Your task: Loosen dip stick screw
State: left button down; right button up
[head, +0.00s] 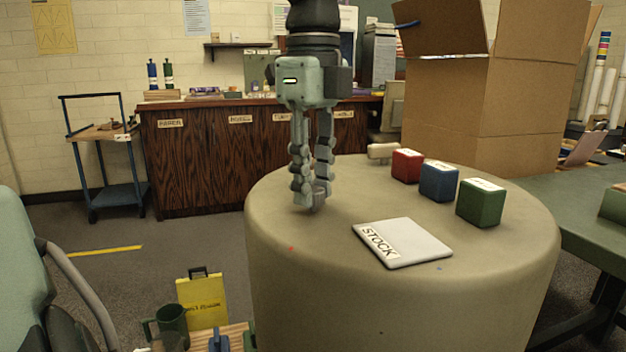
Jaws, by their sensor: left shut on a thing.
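My left gripper (311,198) points straight down over the left part of a round, beige-topped stand (300,270). Its fingers are shut on a small grey, ridged piece (319,196) at the stand's top, which looks like a screw knob. The fingertips hide part of this piece, and I cannot tell whether it touches the top. No dip stick can be clearly made out. My right gripper is not in view.
A white card marked STOCK (402,243) lies right of my gripper. Red (407,166), blue (438,182) and green (480,203) blocks stand beyond it. A small beige piece (383,151) is at the back edge. A large cardboard box (530,90) rises behind.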

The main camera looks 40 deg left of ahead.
pick_arm(q)
jog(key=shift+r+n, duration=0.1)
jog(key=shift+n, duration=0.7)
jog(key=c, duration=1.2)
grip_release()
notch_tip(320, 180, up, 12)
